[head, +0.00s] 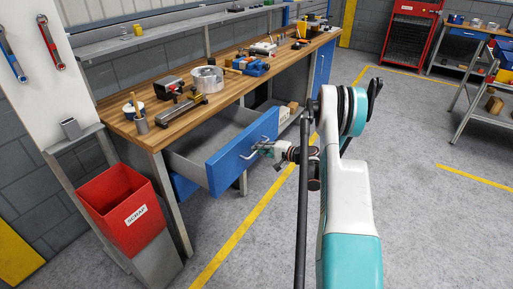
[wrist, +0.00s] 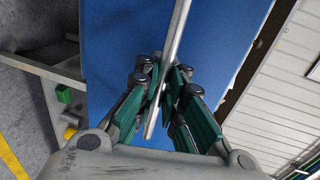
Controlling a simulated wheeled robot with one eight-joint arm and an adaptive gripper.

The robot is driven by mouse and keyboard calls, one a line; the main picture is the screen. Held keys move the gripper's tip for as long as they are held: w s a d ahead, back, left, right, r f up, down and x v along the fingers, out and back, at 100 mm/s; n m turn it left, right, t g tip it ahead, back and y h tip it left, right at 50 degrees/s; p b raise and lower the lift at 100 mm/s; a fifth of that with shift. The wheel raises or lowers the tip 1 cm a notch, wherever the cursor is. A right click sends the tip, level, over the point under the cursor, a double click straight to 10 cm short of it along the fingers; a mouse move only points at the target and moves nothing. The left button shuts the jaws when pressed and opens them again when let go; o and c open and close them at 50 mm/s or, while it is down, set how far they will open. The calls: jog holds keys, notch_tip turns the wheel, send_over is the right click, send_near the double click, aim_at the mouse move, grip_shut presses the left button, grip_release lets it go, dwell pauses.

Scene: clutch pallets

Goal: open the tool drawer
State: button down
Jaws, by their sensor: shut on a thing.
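The tool drawer (head: 243,150) has a blue front and grey sides. In the head view it stands pulled out from under the wooden workbench, and the part of its inside that shows looks empty. A metal bar handle (wrist: 176,38) runs across the blue drawer front (wrist: 215,35) in the wrist view. My gripper (wrist: 167,85) has green-sided fingers on both sides of this bar and is shut on it. In the head view my gripper (head: 262,148) is at the drawer's front face, and the arm reaches to it from the right.
The workbench top (head: 226,90) holds a vise, a metal cylinder and several tools. A red scrap bin (head: 122,200) stands left of the drawer. Grey floor (head: 420,220) lies open on the right. A red cabinet (head: 408,40) and a cart stand farther back.

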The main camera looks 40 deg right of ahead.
jog(key=c, duration=1.7)
grip_release()
jog(key=v, duration=1.2)
